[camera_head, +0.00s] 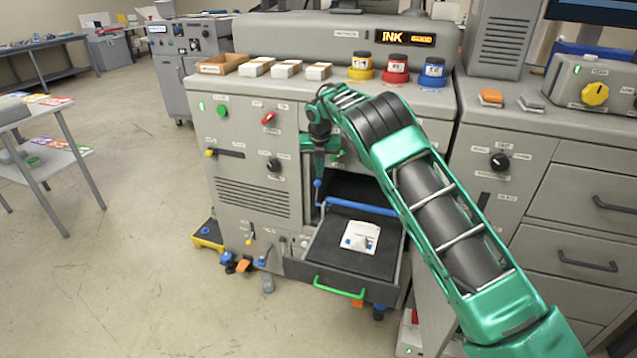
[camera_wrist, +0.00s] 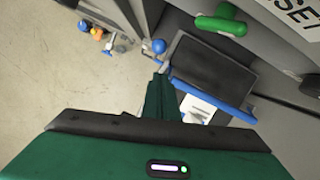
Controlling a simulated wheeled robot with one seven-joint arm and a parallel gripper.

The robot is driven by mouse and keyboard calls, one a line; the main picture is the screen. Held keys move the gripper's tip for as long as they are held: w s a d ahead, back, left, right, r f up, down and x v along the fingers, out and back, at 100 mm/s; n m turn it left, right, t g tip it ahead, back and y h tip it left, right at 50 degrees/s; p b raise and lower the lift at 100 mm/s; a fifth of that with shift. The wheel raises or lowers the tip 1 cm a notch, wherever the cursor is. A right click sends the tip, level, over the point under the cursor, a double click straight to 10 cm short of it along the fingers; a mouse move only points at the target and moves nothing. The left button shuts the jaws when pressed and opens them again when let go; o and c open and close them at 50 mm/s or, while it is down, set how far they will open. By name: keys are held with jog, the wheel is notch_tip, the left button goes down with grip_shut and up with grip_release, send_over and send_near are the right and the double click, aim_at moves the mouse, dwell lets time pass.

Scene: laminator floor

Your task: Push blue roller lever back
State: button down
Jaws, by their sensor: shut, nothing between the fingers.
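A blue ball-ended lever (camera_head: 318,183) stands at the left side of the open bay in the grey machine. In the wrist view its blue ball (camera_wrist: 158,46) is just beyond my fingertips. A blue roller bar (camera_head: 362,208) crosses the bay above the drawer and also shows in the wrist view (camera_wrist: 212,98). My green gripper (camera_head: 319,168) points down at the bay's left edge, just above the blue ball. In the wrist view my gripper (camera_wrist: 160,80) is shut and empty. I cannot tell whether it touches the lever.
An open drawer (camera_head: 312,262) with a green handle (camera_head: 339,291) holds a white paper stack (camera_head: 361,237). A green handle (camera_wrist: 221,22) lies beyond the bay in the wrist view. Ink jars (camera_head: 395,68) stand on top.

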jog(key=shift+w+d+r, duration=0.1)
jog(key=shift+r, duration=1)
jog(key=shift+w+d+r, duration=0.1)
jog(key=shift+r, duration=1)
